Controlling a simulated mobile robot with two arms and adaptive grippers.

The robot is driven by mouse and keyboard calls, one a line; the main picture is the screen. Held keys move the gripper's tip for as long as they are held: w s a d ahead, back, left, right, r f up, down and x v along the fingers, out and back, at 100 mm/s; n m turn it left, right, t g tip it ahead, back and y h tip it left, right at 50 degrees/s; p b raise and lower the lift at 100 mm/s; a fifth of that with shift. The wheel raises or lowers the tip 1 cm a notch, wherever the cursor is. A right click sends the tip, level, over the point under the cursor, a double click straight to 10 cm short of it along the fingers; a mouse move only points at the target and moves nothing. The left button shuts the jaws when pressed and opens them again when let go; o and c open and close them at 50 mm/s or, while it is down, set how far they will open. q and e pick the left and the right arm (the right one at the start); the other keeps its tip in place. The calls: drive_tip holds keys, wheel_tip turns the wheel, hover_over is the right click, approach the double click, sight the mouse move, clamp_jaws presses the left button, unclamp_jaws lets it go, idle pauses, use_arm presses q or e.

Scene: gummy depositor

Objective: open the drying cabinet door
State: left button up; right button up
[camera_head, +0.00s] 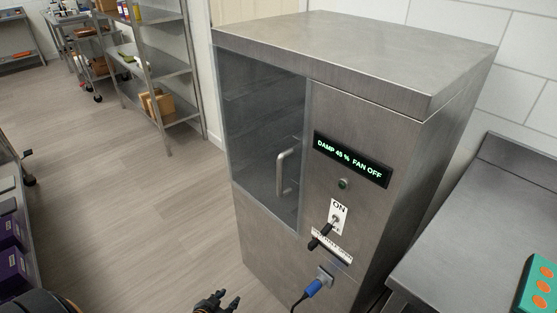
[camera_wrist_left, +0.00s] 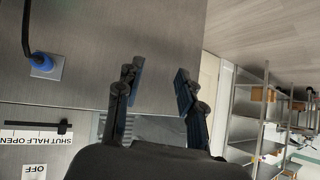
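The drying cabinet (camera_head: 360,120) is a tall brushed-metal box. Its glass door (camera_head: 262,110) is on the left of the front face and looks closed. A vertical metal bar handle (camera_head: 282,173) sits near the door's right edge. My left gripper (camera_head: 217,303) shows at the bottom edge of the head view, below and left of the door, apart from the handle. In the left wrist view my left gripper (camera_wrist_left: 158,84) is open with nothing between its fingers, and the cabinet front (camera_wrist_left: 90,55) is upside down behind it. My right gripper is not in view.
The cabinet has a display reading damp 45 %, fan off (camera_head: 351,159), an ON switch (camera_head: 337,217), a black slider (camera_head: 322,236) and a blue plug (camera_head: 312,288). A metal table (camera_head: 490,220) stands at right. Shelving (camera_head: 165,70) stands behind at left. Floor left of the cabinet is clear.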

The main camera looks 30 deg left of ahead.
use_arm(q)
drive_tip(key=w+r+t, duration=0.2)
drive_tip(key=w+r, duration=0.2)
drive_tip(key=r, duration=0.5)
drive_tip(key=w+r+t, duration=0.2)
drive_tip(key=w+r, duration=0.2)
drive_tip(key=r, duration=0.6)
drive_tip(key=m+t+h+p, duration=0.2)
drive_tip(key=t+h, duration=0.2)
approach(278, 168)
drive_tip(key=w, duration=0.3)
drive_tip(key=w+d+p, duration=0.1)
drive_tip(key=w, duration=0.3)
drive_tip(key=w+d+p, duration=0.1)
drive_tip(key=w, duration=0.2)
drive_tip(key=shift+w+r, duration=0.15)
drive_tip(key=shift+w, duration=0.15)
drive_tip(key=shift+c, duration=0.4)
clamp_jaws()
